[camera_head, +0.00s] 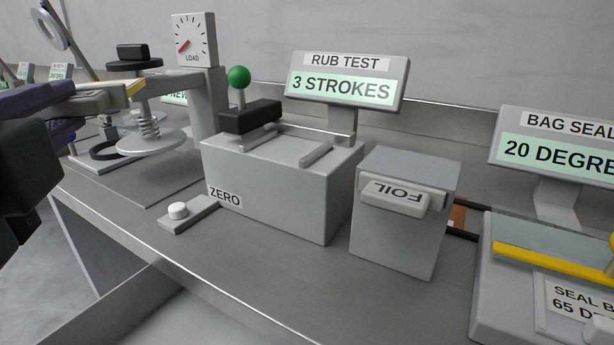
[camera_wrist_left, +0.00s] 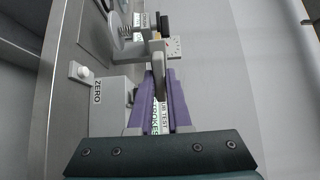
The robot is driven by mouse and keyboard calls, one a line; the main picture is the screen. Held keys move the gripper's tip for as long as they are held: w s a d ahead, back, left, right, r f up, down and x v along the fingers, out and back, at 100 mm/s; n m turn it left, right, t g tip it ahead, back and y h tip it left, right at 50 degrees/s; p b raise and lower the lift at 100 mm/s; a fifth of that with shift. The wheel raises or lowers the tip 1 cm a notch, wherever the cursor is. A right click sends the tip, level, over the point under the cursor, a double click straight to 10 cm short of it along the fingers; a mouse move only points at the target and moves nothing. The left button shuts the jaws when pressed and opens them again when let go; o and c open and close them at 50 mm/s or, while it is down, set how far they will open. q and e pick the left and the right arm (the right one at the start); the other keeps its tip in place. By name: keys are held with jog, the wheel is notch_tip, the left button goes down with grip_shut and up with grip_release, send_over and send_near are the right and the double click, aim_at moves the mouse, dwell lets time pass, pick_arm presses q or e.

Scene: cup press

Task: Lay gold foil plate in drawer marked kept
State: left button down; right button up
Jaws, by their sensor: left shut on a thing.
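My left gripper (camera_head: 108,96) reaches in from the left with purple fingers and grey tips, above the counter. It is shut on a thin plate with a gold-yellow edge (camera_head: 134,87), mostly hidden by the fingers. In the left wrist view the plate shows edge-on as a thin strip (camera_wrist_left: 158,78) between the purple fingers (camera_wrist_left: 164,84). No label reading kept is in view. A pale grey, tray-like surface (camera_head: 185,318) lies below the counter's front edge; I cannot tell whether it is a drawer. My right gripper is not in view.
Behind the gripper stands a press with a LOAD dial (camera_head: 195,40). A rub tester (camera_head: 285,185) with a green knob, a box with an upside-down FOIL label (camera_head: 405,225) and a bag sealer (camera_head: 500,290) stand to the right. A white button (camera_head: 178,210) sits in front.

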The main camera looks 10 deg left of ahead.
pick_arm(q)
notch_tip(320, 180, down, 19)
jog(key=b, duration=0.9)
jog(key=shift+b, duration=0.4)
jog(key=shift+a, duration=0.1)
jog(key=shift+f+b, duration=0.65)
jog(key=c, duration=0.9)
grip_release()
jog(key=shift+r, duration=0.1)
jog(key=shift+o, duration=0.2)
